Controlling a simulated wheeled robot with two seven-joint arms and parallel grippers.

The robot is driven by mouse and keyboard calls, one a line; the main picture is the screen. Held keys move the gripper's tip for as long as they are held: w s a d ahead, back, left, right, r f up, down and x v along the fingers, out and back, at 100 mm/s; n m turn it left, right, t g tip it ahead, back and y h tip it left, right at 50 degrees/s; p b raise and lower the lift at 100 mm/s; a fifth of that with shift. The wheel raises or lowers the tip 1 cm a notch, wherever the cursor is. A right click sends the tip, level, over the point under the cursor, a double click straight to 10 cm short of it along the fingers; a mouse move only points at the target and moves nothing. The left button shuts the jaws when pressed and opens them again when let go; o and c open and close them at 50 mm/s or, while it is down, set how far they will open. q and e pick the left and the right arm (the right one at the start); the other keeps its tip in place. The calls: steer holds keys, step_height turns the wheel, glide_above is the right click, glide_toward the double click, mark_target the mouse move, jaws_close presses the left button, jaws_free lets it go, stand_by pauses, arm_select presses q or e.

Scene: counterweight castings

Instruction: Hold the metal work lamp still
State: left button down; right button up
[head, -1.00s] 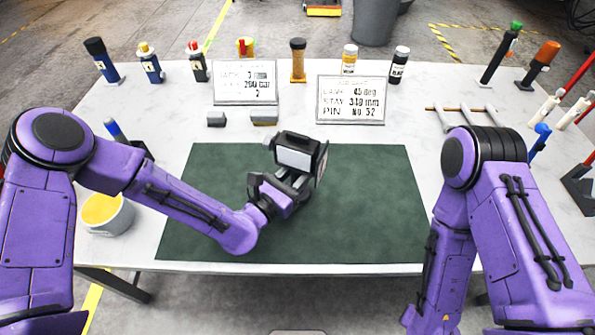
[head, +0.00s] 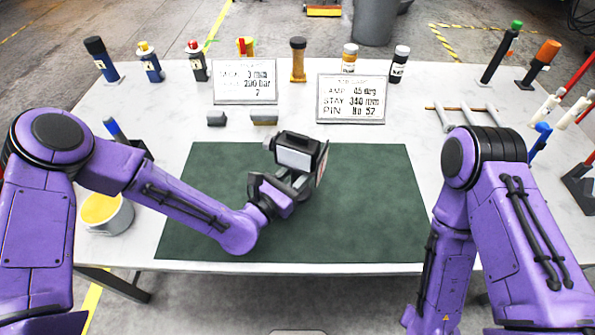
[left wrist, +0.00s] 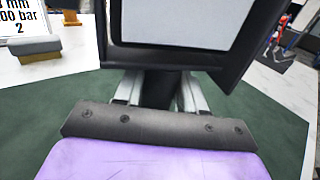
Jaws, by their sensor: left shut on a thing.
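The metal work lamp (head: 294,157), a dark boxy housing with a pale panel, is over the green mat (head: 375,205). My left gripper (head: 292,183) is shut on it from below and in front. In the left wrist view the lamp (left wrist: 185,25) fills the top, and a dark part of it sits between the two grey fingers of the gripper (left wrist: 158,92). The lower end of the lamp is mostly hidden by the gripper. I cannot tell whether the lamp touches the mat. My right arm hangs at the right, with its gripper out of view.
Two placards (head: 352,99) (head: 245,82) stand behind the mat, with two small grey-topped blocks (head: 264,117) (head: 216,118) nearer. Bottles line the back. A white bucket (head: 108,213) with yellow contents is at left. A rack (head: 462,109) stands at right. The mat's right half is clear.

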stand_by(0.9)
arm_select(q)
steer(key=c, duration=1.5)
jaws_free()
steer(key=shift+f, duration=0.15)
jaws_close()
